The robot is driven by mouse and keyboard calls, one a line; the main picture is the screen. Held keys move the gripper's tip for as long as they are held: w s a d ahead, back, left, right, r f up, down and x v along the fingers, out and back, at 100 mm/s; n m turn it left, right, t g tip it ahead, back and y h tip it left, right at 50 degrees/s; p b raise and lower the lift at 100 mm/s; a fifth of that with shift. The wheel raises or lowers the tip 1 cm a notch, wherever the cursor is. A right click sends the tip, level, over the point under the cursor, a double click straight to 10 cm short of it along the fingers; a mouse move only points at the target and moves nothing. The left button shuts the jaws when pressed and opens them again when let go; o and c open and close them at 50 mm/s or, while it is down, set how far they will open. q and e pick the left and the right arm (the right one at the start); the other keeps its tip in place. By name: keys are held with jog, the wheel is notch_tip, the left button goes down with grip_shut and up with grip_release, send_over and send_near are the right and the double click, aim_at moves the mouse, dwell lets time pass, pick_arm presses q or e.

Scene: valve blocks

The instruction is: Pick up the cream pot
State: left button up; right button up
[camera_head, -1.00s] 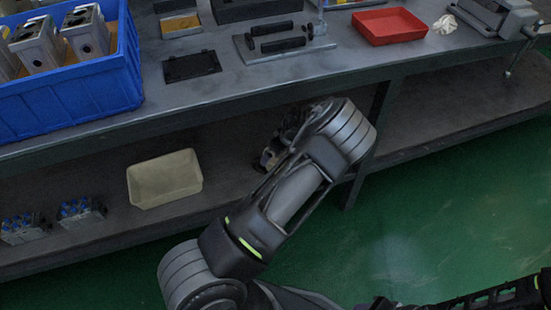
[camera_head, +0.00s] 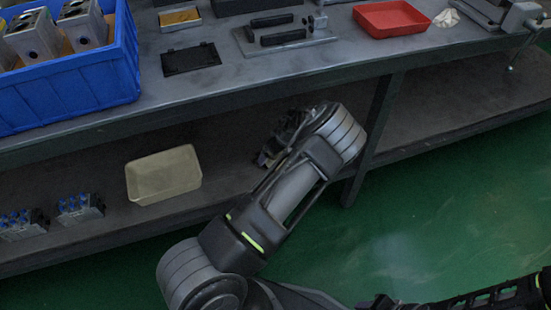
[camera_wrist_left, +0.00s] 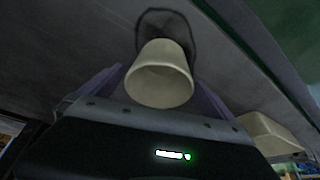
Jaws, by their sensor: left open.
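The cream pot (camera_wrist_left: 160,76) shows in the left wrist view on the grey lower shelf, its round mouth facing the camera. My left gripper (camera_wrist_left: 158,84) is open, with one finger on each side of the pot. I cannot tell whether the fingers touch it. In the head view my left arm reaches under the bench top, and parts of the left gripper (camera_head: 272,150) show at the shelf beside the forearm. The pot is hidden there behind the arm. My right gripper is not in view.
A cream bin (camera_head: 163,175) stands on the lower shelf to the left, with metal valve blocks (camera_head: 80,208) further left. The bench top (camera_head: 225,95) overhangs the shelf. On it are a blue crate (camera_head: 75,90) and a red tray (camera_head: 390,19). A bench leg (camera_head: 370,140) stands right of the arm.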

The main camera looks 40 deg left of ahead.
pick_arm(q)
jog(key=x, duration=0.3)
jog(key=shift+f+b, duration=0.1)
jog(key=shift+b, duration=0.2)
jog(key=shift+w, duration=0.1)
jog(key=c, duration=1.4)
jog(key=shift+c, duration=0.2)
jog(key=shift+r+p, duration=0.3)
jog(key=shift+r, duration=0.5)
notch_tip(320, 180, up, 2)
jog(key=shift+r+p, duration=0.1)
jog(key=shift+p, duration=0.25)
jog(key=s+d+p, duration=0.2)
jog(key=s+d, duration=0.2)
jog(key=d, duration=1.3)
jog(key=shift+s+d+p, duration=0.2)
jog(key=shift+p, duration=0.15)
